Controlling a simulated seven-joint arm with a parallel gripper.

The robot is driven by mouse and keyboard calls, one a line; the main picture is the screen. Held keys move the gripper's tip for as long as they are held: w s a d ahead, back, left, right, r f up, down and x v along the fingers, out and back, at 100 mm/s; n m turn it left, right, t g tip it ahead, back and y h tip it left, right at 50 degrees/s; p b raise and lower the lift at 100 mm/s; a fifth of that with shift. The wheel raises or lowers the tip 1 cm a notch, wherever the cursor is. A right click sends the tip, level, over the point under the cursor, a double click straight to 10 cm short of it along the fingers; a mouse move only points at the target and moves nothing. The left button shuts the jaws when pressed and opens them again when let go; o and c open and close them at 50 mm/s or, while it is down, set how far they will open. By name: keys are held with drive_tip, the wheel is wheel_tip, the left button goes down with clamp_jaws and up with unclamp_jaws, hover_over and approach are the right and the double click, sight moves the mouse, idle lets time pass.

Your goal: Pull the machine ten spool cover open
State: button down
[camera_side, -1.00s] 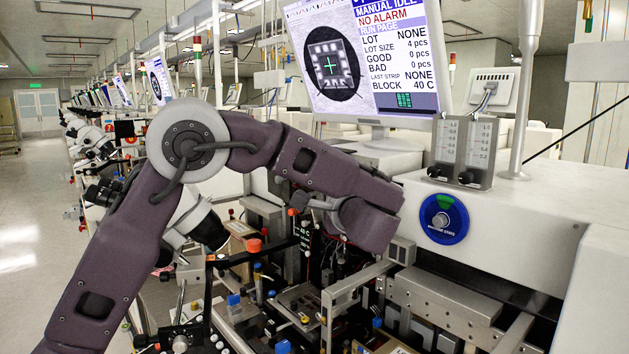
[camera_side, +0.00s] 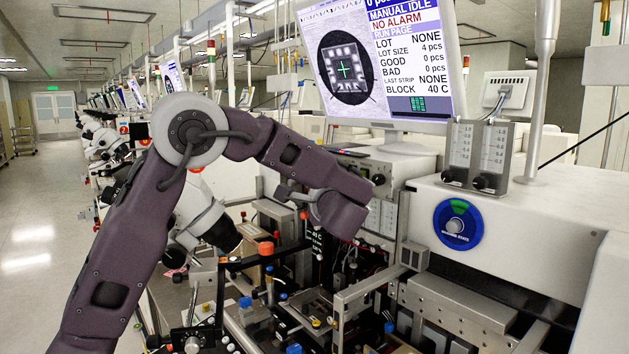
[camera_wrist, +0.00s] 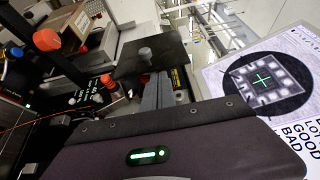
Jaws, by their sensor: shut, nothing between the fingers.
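My gripper (camera_side: 285,190) is at the left end of my wrist in the side view, above the machine's work area. In the wrist view its grey fingers (camera_wrist: 157,92) are together and hold nothing. A dark flat plate with a grey round knob (camera_wrist: 146,55) lies just beyond the fingertips; it looks like the spool cover. Whether the fingers touch it I cannot tell. In the side view I cannot make out the cover clearly, nor whether it is open or closed.
A monitor (camera_side: 378,60) stands behind my wrist and also fills the right of the wrist view (camera_wrist: 265,85). A blue dial (camera_side: 458,224) and two flow gauges (camera_side: 475,157) are to the right. A red-capped post (camera_side: 266,248) and microscope (camera_side: 205,222) stand left.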

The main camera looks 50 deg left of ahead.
drive_tip(key=shift+s, duration=0.1)
drive_tip(key=shift+s+a+m+t+h, duration=0.25)
drive_tip(key=shift+s+a+t, duration=0.1)
drive_tip(key=shift+s+a, duration=1.8)
drive_tip(key=shift+s+a+m+t+h, duration=0.15)
drive_tip(key=shift+s+a+m+t, duration=0.2)
drive_tip(key=shift+s+a, duration=1.8)
drive_tip(key=shift+s+a+m+t+h, duration=0.2)
drive_tip(key=shift+s+a+t, duration=0.2)
drive_tip(key=shift+s+a, duration=1.75)
drive_tip(key=shift+s+d, duration=0.1)
